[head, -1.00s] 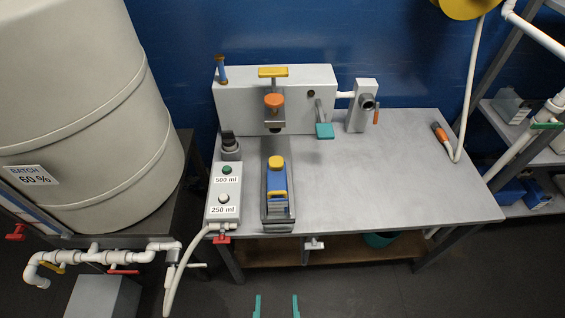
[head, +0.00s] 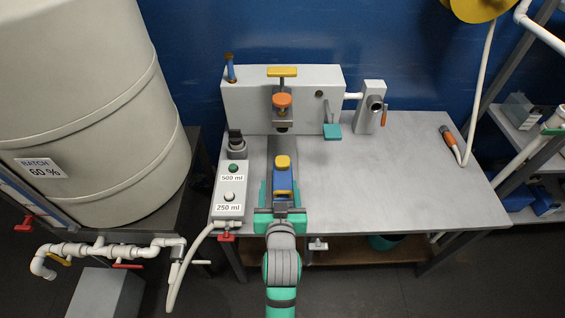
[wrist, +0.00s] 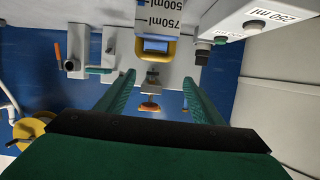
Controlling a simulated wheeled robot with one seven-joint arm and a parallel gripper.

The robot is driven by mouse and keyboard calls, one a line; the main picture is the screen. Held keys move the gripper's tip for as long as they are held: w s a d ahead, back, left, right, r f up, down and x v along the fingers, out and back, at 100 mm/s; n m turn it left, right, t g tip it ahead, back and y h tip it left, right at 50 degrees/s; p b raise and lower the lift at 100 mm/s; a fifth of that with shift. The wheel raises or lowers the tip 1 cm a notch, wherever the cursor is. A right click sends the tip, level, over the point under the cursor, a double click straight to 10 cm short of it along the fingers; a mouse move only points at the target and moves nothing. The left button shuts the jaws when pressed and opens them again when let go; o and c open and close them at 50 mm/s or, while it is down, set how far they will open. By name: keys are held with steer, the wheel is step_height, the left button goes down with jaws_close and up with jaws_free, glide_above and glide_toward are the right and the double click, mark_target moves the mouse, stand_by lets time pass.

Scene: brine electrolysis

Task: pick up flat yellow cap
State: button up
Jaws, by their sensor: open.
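A yellow cap (head: 283,161) sits on top of a blue and yellow container (head: 282,181) near the front of the bench. In the wrist view the container's yellow edge (wrist: 174,49) and a white face marked 750ml and 500ml (wrist: 166,14) show at the top centre. Which part there is the cap, I cannot tell. My gripper (head: 281,187) is open, with its teal fingers on either side of the container in the head view. The fingers (wrist: 157,80) also show apart in the wrist view, with nothing held between them.
A grey machine (head: 245,98) with an orange knob (head: 282,101) and a yellow T-handle (head: 282,71) stands behind the container. A button box (head: 229,188) is close on the left. The bench (head: 400,185) is clear to the right. A large tank (head: 90,110) stands at left.

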mark_target(282, 163)
steer(key=shift+w+d+g, duration=0.25)
steer(key=shift+w+d, duration=0.05)
steer(key=shift+w, duration=0.25)
steer(key=shift+w+d+g, duration=0.25)
steer(key=shift+w, duration=0.3)
steer(key=shift+w+f, duration=0.15)
steer(key=shift+w, duration=0.2)
steer(key=shift+x, duration=5.1)
steer(key=shift+d, duration=0.1)
steer(key=c, duration=1)
steer(key=shift+c, duration=0.6)
